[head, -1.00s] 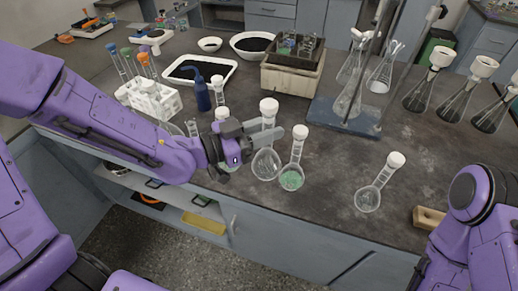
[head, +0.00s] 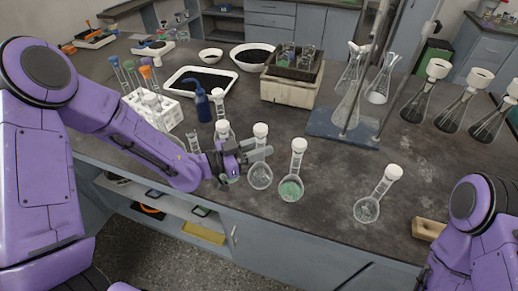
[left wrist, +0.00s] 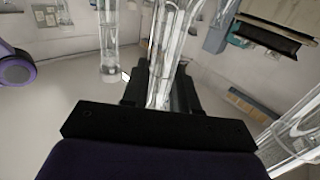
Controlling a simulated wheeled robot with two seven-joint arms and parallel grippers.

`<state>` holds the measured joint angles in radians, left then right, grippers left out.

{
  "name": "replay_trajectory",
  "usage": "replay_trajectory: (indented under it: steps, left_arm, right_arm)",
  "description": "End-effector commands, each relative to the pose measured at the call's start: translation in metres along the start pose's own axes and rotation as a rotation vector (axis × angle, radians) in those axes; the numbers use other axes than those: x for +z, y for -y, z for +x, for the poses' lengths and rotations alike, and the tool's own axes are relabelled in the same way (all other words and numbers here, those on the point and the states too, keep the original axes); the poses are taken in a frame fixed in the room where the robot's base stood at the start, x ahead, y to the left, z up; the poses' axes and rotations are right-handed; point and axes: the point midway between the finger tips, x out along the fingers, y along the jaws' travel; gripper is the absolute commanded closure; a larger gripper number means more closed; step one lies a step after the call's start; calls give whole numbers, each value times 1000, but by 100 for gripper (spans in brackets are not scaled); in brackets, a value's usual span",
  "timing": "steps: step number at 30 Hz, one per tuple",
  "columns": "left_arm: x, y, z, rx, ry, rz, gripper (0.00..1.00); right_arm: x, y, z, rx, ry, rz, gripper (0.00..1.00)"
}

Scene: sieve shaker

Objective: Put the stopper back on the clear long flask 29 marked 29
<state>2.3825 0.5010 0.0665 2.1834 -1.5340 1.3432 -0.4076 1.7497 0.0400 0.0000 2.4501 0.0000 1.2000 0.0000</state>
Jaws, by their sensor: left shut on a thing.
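Several clear long-necked flasks stand along the near edge of the bench; their markings are too small to read. My left gripper (head: 262,153) is shut on the neck of a clear flask (head: 260,177) with a white stopper-like top (head: 260,130). The held glass neck (left wrist: 165,60) also runs between the fingers in the left wrist view. To its right stand a white-topped flask with green contents (head: 291,188) and a clear white-topped flask (head: 367,209). An open glass neck without a white top (head: 193,141) shows left of my gripper, its lower part hidden. My right gripper is out of view.
A blue wash bottle (head: 203,104), a white tube rack (head: 170,112) and a white tray (head: 178,88) stand behind my left arm. A blue-based stand (head: 330,127) is at the back middle. A wooden block (head: 428,229) lies right.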

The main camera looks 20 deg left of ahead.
Motion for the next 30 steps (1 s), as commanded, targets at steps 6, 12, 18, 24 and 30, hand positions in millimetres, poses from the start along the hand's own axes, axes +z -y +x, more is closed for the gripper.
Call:
replay_trajectory:
  steps: [6, 12, 18, 24, 30]
  left_arm:
    - [12, 1, 0, -2, -3, 2, 100]
    - [14, 1, 0, -1, -2, 2, 100]
    - [16, 1, 0, -1, -1, 2, 46]
    - [16, 0, 0, -1, -1, 2, 46]
    - [13, 1, -10, -2, -2, 4, 46]
  right_arm:
    - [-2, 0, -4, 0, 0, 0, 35]
    - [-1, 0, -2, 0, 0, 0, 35]
    - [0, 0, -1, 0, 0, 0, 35]
    - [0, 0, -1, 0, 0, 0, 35]
    - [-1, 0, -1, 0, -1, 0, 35]
